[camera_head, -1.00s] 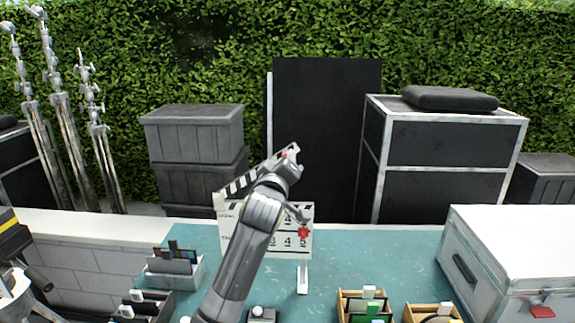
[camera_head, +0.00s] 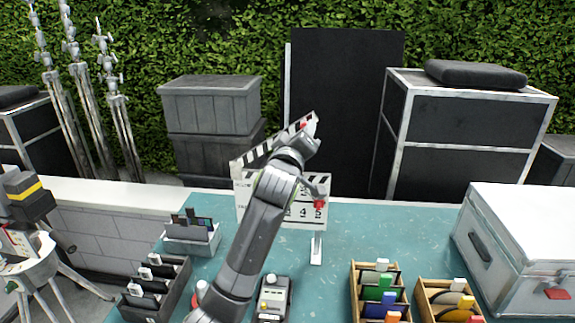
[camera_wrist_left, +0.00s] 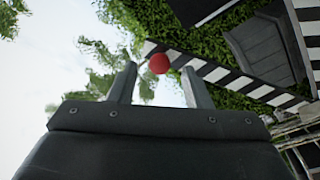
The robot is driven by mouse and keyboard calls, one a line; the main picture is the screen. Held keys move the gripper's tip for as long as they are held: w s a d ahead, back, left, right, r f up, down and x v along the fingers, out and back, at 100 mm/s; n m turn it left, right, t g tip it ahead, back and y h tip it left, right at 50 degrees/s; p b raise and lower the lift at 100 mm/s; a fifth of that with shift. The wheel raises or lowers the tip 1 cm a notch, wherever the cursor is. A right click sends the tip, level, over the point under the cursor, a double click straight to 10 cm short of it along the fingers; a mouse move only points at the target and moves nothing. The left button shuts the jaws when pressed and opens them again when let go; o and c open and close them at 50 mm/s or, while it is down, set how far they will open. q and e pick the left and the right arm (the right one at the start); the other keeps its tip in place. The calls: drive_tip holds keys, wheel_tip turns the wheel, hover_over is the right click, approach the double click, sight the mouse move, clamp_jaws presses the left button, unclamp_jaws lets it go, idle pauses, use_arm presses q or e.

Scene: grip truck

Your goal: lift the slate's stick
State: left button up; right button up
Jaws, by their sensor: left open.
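The slate (camera_head: 318,214) stands upright on the table, a white board partly hidden behind my left arm. Its black-and-white striped stick (camera_head: 250,157) slants up to the right, its right end higher and apart from the board. A red knob (camera_head: 310,122) is at the stick's raised end. My left gripper (camera_wrist_left: 159,76) is open. In the left wrist view the red knob (camera_wrist_left: 159,64) appears between its fingertips, with the striped stick (camera_wrist_left: 232,78) behind to the right; I cannot tell whether they touch. The wrist hides the fingers in the head view. My right gripper is not in view.
Wooden boxes of coloured cards (camera_head: 357,302) stand at the front right. A white case (camera_head: 520,235) is at the right edge. Dark card holders (camera_head: 185,295) and a small grey device (camera_head: 273,300) are left and front. The teal table (camera_head: 400,225) is clear right of the slate.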

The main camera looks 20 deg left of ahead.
use_arm(q)
drive_tip(key=s+d+f+b, duration=0.1)
drive_tip(key=s+b, duration=0.3)
drive_tip(key=s, duration=1.1)
drive_tip(key=shift+d+f, duration=0.35)
drive_tip(key=shift+d, duration=0.05)
drive_tip(key=shift+s, duration=0.1)
